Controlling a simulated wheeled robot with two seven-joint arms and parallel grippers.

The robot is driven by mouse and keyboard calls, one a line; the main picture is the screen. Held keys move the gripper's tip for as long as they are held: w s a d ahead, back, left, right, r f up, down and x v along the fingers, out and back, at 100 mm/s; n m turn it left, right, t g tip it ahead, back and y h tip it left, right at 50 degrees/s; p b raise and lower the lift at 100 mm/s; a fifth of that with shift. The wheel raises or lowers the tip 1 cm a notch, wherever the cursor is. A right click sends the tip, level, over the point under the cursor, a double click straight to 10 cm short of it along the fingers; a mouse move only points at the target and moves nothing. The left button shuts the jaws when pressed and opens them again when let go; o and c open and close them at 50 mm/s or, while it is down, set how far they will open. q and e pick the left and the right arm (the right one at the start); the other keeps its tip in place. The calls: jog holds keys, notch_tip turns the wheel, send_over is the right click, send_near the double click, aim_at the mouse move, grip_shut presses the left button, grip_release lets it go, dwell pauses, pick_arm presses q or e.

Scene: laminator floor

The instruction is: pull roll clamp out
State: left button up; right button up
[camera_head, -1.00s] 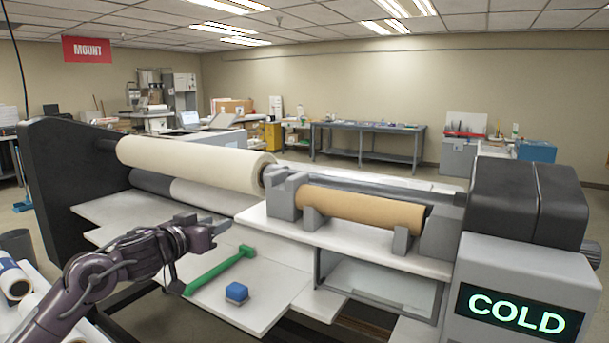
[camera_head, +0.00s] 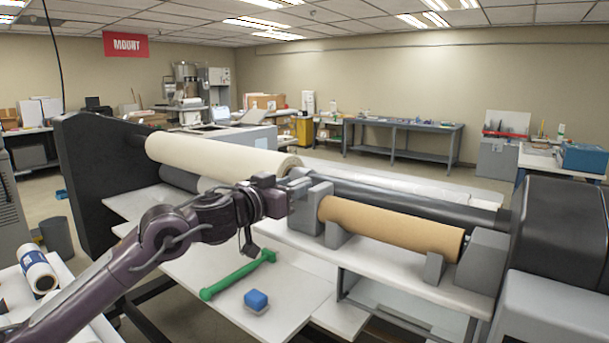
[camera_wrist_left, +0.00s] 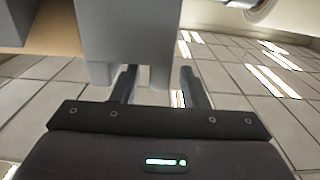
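The roll clamp is the grey block (camera_head: 312,200) at the near end of the white roll (camera_head: 215,155), beside the brown cardboard core (camera_head: 390,228). My left gripper (camera_head: 290,200) is up against the clamp's left side in the head view. In the left wrist view the grey clamp (camera_wrist_left: 130,40) fills the upper middle, and a small tab of it hangs between the fingers of the left gripper (camera_wrist_left: 160,85). Those fingers are apart, with gaps showing beside the tab, so the gripper is open. My right gripper is not in view.
A green bar tool (camera_head: 238,274) and a blue-topped block (camera_head: 256,300) lie on the white table (camera_head: 205,262) below my left arm. The dark machine end (camera_head: 560,225) stands at right. A bin (camera_head: 56,237) is on the floor at left.

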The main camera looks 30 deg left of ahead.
aim_at(304, 178)
pick_arm(q)
jog(key=w+p, duration=0.2)
jog(key=w, duration=0.1)
jog(key=shift+w+d+r, duration=0.1)
jog(key=shift+w+d, duration=0.05)
jog(key=shift+w, duration=0.55)
jog(key=shift+w+f, duration=0.1)
jog(key=shift+f, duration=0.1)
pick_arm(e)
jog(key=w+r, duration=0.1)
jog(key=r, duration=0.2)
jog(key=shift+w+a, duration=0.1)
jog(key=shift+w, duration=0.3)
pick_arm(q)
jog(key=shift+c, duration=0.3)
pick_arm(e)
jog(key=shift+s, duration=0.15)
pick_arm(q)
grip_shut()
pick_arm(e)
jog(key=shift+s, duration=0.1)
